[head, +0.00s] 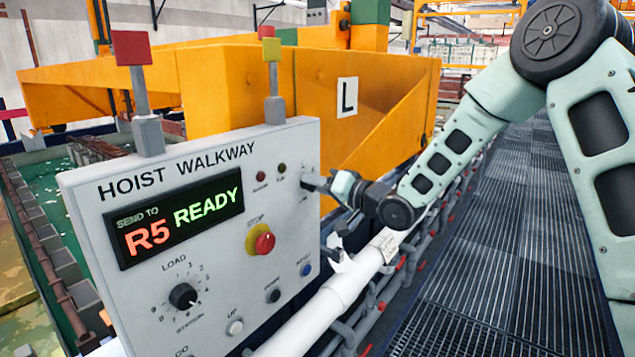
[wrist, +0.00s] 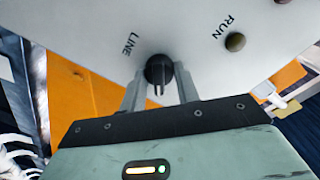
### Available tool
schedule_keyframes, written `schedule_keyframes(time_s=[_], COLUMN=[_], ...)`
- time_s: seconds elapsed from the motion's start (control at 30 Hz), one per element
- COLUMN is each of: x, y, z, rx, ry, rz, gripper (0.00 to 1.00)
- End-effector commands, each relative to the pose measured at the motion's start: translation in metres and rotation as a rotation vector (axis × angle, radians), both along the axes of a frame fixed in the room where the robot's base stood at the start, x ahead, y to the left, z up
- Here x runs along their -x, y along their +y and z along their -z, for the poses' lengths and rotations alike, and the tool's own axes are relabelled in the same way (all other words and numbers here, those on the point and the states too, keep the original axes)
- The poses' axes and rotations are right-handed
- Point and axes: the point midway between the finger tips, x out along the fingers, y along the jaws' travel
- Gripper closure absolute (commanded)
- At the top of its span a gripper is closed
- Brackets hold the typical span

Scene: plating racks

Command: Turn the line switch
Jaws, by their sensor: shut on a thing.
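The line switch is a small black knob (wrist: 158,72) on the light grey panel, with the word LINE beside it in the wrist view. My gripper (wrist: 160,88) has one finger on each side of the knob and is shut on it. In the head view my gripper (head: 318,183) reaches the upper right part of the HOIST WALKWAY panel (head: 290,150) from the right. There the knob is mostly hidden behind the gripper. The knob's pointer direction is hard to tell.
The panel carries a display (head: 178,217) reading "SEND TO R5 READY", a red stop button (head: 264,240), a black station dial (head: 183,296) and several small buttons. Orange hoist beams (head: 210,85) stand behind. A white pipe (head: 330,300) runs below right, beside the grated walkway (head: 490,270).

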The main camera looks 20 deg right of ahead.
Motion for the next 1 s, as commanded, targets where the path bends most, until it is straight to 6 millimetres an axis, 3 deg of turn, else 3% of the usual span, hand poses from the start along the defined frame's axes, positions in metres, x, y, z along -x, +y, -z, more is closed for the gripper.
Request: schedule_keyframes(time_s=[0.73, 0.77, 0.8, 1.0], x=[-0.0001, -0.0001, -0.0001, -0.0001], y=[-0.0007, -0.0007, -0.0007, -0.0006], z=[0.0009, 0.0009, 0.0009, 0.0006], rx=[-0.07, -0.07, -0.069, -0.068], ry=[0.052, 0.052, 0.052, 0.051], rz=[0.001, 0.001, 0.001, 0.0], gripper=[0.91, 0.6, 0.49, 0.47])
